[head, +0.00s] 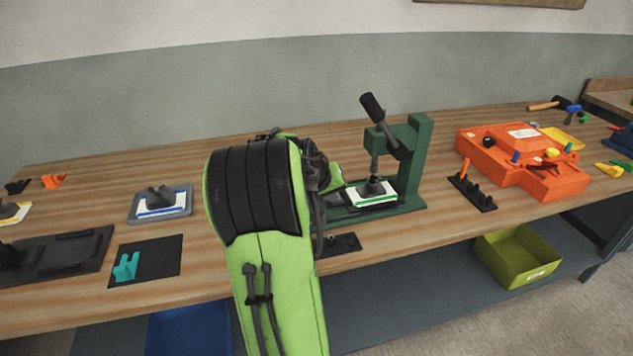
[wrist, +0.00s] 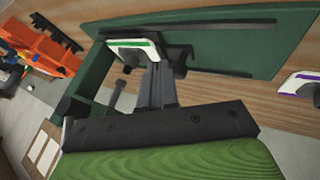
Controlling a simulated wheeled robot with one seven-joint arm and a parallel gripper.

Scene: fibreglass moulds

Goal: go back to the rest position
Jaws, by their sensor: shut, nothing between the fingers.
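My gripper (wrist: 155,72) shows in the wrist view with its dark fingers shut and empty. In the head view my green and black arm hides it. A green press (head: 412,165) with a black-handled lever stands on the bench right of my arm. A white plate with a green stripe (head: 372,193) lies on the press base under the ram. In the wrist view this plate (wrist: 128,42) shows just beyond my fingertips, over the green base (wrist: 225,62); I cannot tell whether they touch.
The wooden bench (head: 90,165) carries a blue-striped plate on a grey tray (head: 180,205), a dark mat with a teal piece (head: 126,266), a black peg rack (head: 472,190) and a large orange mould (head: 520,160). A yellow-green bin (head: 515,258) sits below. The space above the bench's left is clear.

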